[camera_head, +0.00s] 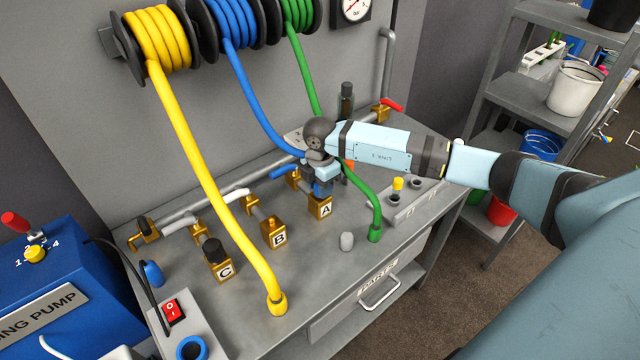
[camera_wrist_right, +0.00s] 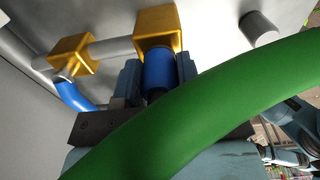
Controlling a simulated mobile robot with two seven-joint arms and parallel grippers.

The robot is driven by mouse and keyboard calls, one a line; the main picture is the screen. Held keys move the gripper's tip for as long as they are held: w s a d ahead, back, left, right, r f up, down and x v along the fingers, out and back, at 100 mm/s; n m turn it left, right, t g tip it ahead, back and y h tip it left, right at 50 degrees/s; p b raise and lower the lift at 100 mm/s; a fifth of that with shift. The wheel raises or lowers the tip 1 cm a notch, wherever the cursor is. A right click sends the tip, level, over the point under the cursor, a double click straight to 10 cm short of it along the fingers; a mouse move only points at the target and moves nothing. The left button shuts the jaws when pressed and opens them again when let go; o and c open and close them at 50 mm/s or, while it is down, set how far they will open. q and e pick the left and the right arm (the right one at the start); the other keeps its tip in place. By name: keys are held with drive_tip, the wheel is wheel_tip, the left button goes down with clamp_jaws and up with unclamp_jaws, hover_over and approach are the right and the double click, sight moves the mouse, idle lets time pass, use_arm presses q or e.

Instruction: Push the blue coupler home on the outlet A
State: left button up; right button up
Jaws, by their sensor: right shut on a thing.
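The blue coupler (camera_head: 320,190) is between the fingers of my right gripper (camera_head: 322,184), just above the brass block of outlet A (camera_head: 320,207). In the right wrist view the coupler (camera_wrist_right: 159,70) sits between the two fingers, its far end against or very near the brass block (camera_wrist_right: 157,24). I cannot tell whether a gap remains. The blue hose (camera_head: 258,112) runs down from its reel to behind my right wrist. The green hose crosses in front of the gripper in the wrist view and hides part of it. My left gripper is not in view.
The green hose (camera_head: 366,195) passes close beside my right gripper and ends on the bench. The yellow hose (camera_head: 205,185) stands left. Outlets B (camera_head: 275,233) and C (camera_head: 222,268) are left of A. A grey peg (camera_head: 347,242) stands in front.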

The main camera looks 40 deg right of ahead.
drive_tip(key=shift+f, duration=0.25)
drive_tip(key=o, duration=1)
drive_tip(key=shift+r+p, duration=1.65)
drive_tip(key=shift+r, duration=0.85)
